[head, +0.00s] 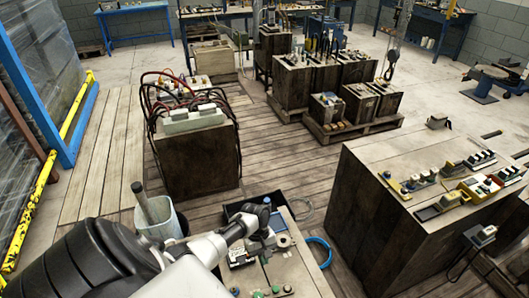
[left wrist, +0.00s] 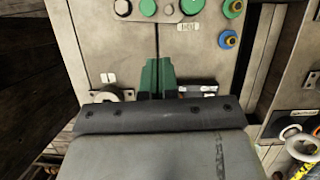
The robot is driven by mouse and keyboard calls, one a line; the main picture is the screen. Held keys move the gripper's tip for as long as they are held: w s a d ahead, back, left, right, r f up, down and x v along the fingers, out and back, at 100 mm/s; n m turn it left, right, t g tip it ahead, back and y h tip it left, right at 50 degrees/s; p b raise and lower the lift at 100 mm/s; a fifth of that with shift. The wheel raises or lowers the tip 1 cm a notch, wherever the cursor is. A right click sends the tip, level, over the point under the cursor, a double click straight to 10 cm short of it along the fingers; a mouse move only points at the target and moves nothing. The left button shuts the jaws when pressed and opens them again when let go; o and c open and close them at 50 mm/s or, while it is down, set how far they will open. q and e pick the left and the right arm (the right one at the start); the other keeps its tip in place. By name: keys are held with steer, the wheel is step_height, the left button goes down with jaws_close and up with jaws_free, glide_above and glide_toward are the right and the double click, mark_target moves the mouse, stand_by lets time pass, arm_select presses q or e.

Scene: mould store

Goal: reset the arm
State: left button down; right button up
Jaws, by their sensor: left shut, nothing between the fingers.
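My left arm reaches in from the lower left of the head view, over a small workbench (head: 298,268). In the left wrist view my left gripper (left wrist: 157,70) shows its two green-sided fingers close together, with nothing held between them. The fingers hang over a pale bench top (left wrist: 92,38). In the head view the wrist hides part of this bench, and the fingertips are hard to make out. My right gripper is in neither view.
Green buttons (head: 275,290) sit at the bench's front. A grey bucket (head: 158,222) with a handle stands left of it. A blue cable ring (head: 320,252) is at right. A large block with parts on top (head: 375,165) stands further right. Plank floor (head: 110,130) is clear at left.

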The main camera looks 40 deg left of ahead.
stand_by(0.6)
arm_select(q)
steer(key=s+d+r+m+t+y, duration=0.2)
steer(key=s+d+r+m, duration=0.3)
steer(key=s+d+m, duration=0.5)
steer(key=s+d+r+m+t+y, duration=0.1)
steer(key=s+d+r+m+t, duration=0.15)
steer(key=r, duration=0.55)
steer(key=s+d+r+m+t+y, duration=0.1)
steer(key=s+d+r+m, duration=0.2)
steer(key=r, duration=0.4)
step_height(320, 180, down, 26)
steer(key=s+g+b, duration=0.1)
steer(key=g+b, duration=0.1)
steer(key=s+a+f+b, duration=0.1)
steer(key=s+f, duration=0.7)
steer(key=f, duration=0.1)
steer(key=s+a+f+b, duration=0.1)
steer(key=s+a+f, duration=0.1)
steer(key=s+f, duration=0.7)
steer(key=shift+a+f+g, duration=0.25)
steer(key=shift+f+g, duration=0.1)
steer(key=shift+f, duration=0.4)
